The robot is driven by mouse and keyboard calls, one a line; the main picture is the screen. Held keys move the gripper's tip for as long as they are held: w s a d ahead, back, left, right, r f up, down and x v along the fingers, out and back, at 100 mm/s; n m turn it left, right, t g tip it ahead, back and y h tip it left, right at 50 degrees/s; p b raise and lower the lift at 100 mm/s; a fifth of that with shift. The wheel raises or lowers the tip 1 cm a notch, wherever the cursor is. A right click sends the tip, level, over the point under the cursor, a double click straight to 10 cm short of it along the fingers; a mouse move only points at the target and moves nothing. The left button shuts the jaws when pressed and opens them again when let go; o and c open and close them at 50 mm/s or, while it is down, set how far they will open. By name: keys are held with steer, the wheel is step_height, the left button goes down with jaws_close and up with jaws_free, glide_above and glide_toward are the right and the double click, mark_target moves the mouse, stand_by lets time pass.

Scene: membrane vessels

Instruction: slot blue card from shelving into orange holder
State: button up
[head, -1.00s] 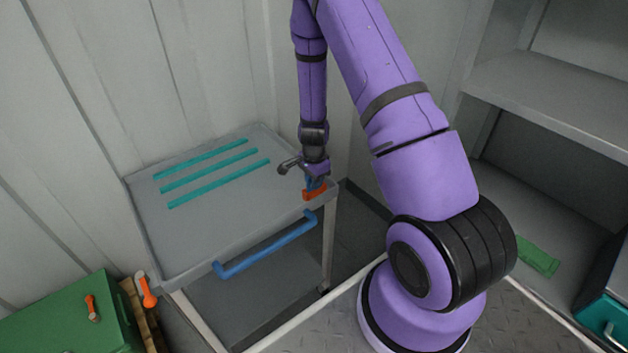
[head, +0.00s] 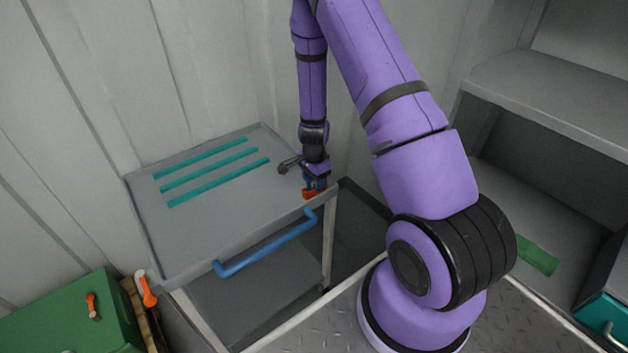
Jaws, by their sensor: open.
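The orange holder (head: 310,194) sits on the grey cart top near its right front corner. A small part of the blue card (head: 321,183) shows at the holder, directly below my gripper (head: 314,180). The card looks upright in or against the holder; how deep it sits is hidden. My gripper points down over the holder with its jaws open around or just above the card. The fingertips are small and partly hidden.
The cart (head: 215,230) has teal strips (head: 210,170) on its top and a blue handle (head: 265,245) in front. Grey shelving (head: 545,110) stands at right, with a green piece (head: 537,255) on a lower shelf. A green box (head: 70,318) is at lower left.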

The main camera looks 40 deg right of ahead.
step_height(320, 180, up, 11)
steer(key=shift+f, duration=0.2)
stand_by(0.3)
stand_by(0.4)
steer(key=shift+a+r, duration=0.15)
steer(key=shift+r, duration=0.2)
steer(key=s+a+r+n+t, duration=0.1)
steer(key=s+a+r+n, duration=0.15)
steer(key=r, duration=0.55)
steer(key=s+a+r+n+t+y, duration=0.1)
steer(key=s+a+r+n, duration=0.15)
steer(key=r, duration=0.45)
steer(key=s+a+r+n, duration=0.1)
steer(key=a+r+n, duration=0.2)
steer(key=r, duration=0.5)
steer(key=s+a+r+n+t, duration=0.1)
steer(key=s+r+n, duration=0.3)
steer(key=s, duration=0.6)
steer(key=s+a+r+n+t+h, duration=0.1)
steer(key=s+a+r+n+t, duration=0.1)
steer(key=s+r+n, duration=0.3)
steer(key=s+a+r, duration=0.1)
steer(key=s+r, duration=0.2)
steer(key=s, duration=0.2)
steer(key=shift+s+a+r+n, duration=0.25)
steer(key=shift+a+r+n, duration=0.05)
steer(key=shift+a+r, duration=0.05)
